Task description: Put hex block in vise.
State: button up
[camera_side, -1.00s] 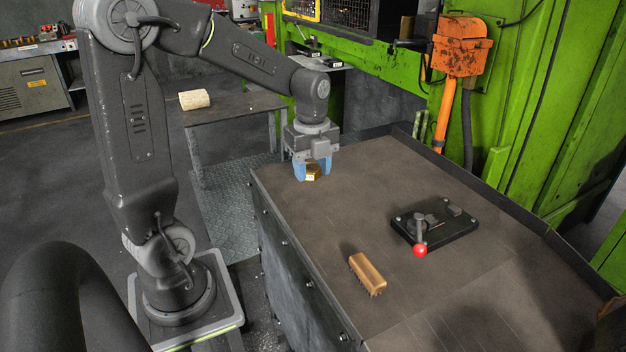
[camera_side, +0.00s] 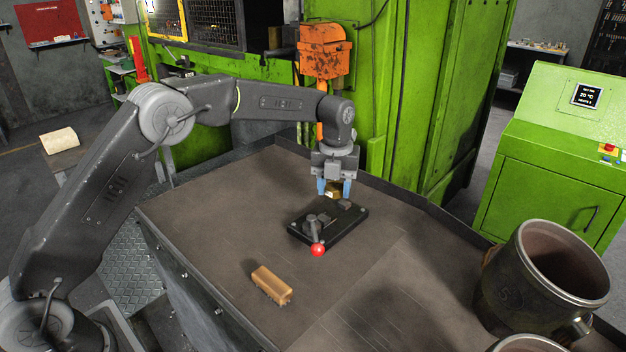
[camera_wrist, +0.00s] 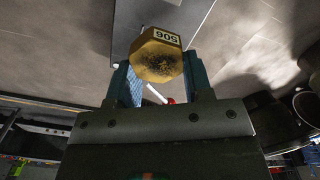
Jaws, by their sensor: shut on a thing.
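The brass hex block (camera_side: 333,189) is held between the blue fingers of my gripper (camera_side: 334,188), above the far part of the vise. In the wrist view the hex block (camera_wrist: 157,56) shows its worn hexagonal face and a label reading 506, between the two fingers (camera_wrist: 160,84). The vise (camera_side: 326,224) is a black plate with grey jaws and a lever ending in a red knob (camera_side: 317,250). The plate is partly hidden behind the block in the wrist view. I cannot tell the exact gap between block and vise.
A wooden brush (camera_side: 271,284) lies on the table (camera_side: 210,215) in front of the vise. Large metal mugs (camera_side: 548,278) stand at the right. The green press and an orange box (camera_side: 325,50) rise behind the table. The table's left part is clear.

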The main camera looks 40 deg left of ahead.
aim_at(331, 217)
jog(key=shift+f, duration=3)
jog(key=o, duration=0.9)
jog(key=shift+o, duration=1.4)
jog(key=shift+a, duration=0.2)
jog(key=shift+s, duration=0.1)
jog(key=shift+d+r, duration=0.15)
jog(key=shift+r, duration=4.1)
